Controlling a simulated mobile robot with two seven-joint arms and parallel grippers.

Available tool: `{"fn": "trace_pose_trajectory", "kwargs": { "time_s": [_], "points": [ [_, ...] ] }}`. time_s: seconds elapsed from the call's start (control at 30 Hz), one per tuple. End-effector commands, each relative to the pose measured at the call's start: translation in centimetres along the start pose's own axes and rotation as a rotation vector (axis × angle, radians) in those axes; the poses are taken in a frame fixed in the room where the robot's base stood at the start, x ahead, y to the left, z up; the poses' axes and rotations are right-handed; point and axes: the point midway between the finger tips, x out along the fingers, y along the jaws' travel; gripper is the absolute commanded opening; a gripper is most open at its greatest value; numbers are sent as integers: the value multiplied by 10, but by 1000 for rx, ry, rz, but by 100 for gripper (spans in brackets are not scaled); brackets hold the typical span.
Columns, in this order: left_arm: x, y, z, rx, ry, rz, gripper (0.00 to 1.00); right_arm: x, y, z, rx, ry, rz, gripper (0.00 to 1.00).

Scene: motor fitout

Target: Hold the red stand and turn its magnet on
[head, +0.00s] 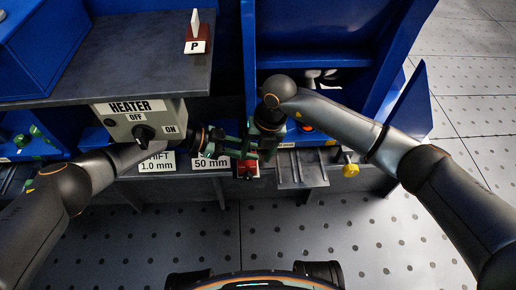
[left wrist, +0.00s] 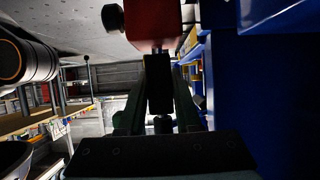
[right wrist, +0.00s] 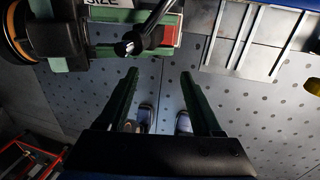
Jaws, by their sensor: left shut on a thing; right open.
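The red stand (head: 247,168) is at the front edge of the bench, mostly hidden by my grippers in the head view. Its red block (left wrist: 152,22) fills the top of the left wrist view, with a dark round knob (left wrist: 112,17) on its side. My left gripper (left wrist: 158,90) is shut on a black part of the stand in line with the block. The red block (right wrist: 171,33) also shows in the right wrist view, beside a dark rod with a round end. My right gripper (right wrist: 160,85) is open and empty, close by the stand. I cannot tell the magnet's state.
The grey HEATER box (head: 140,120) with its black knob is left of the stand. A "50 mm" label (head: 210,163) is beside the stand. A grey metal tray (head: 301,170) and a yellow knob (head: 350,169) are on the right. The floor in front is clear.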

Motion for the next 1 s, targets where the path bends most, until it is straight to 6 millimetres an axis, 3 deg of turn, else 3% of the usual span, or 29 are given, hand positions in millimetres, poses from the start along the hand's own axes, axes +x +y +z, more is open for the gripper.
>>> {"fn": "trace_pose_trajectory", "kwargs": {
  "time_s": [0.13,0.43,0.63,0.83,1.0],
  "points": [
    [0,0,0,0,-1,0,0,-14,0,0,0,0,-1,67],
    [0,0,0,0,-1,0,0,-18,0,0,0,0,0,67],
    [0,0,0,0,-1,1,0,-17,7,-5,6,16,42,49],
    [0,0,0,0,-1,1,0,-21,46,-31,68,113,282,49],
    [0,0,0,0,-1,1,0,-43,90,-58,210,250,564,49]
  ]
}}
